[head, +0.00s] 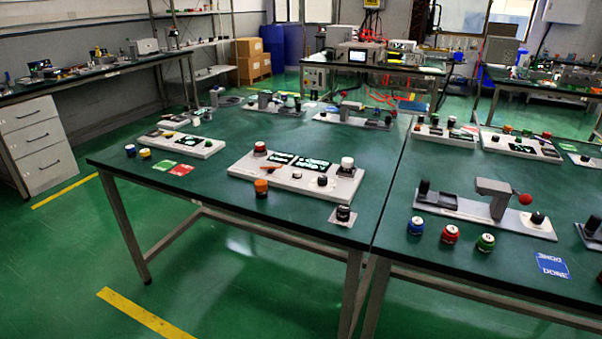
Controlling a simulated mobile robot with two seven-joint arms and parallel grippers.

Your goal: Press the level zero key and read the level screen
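Several pale control panels stand on the green-topped tables, and their labels are too small to read. I cannot tell which key is level zero or which screen is the level screen. The nearest central panel (300,184) has two dark screens with pale marks, a left one (280,158) and a right one (313,165). It also carries a red-topped knob (260,148), a white-topped knob (347,162) and a black knob (323,180). Neither of my grippers is in view.
An orange-topped button (261,187) and a black knob on a plate (343,213) sit at the near table's front. Blue (416,226), red (449,235) and green (485,243) buttons stand on the right table. Open green floor lies in front, with a yellow stripe (145,314).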

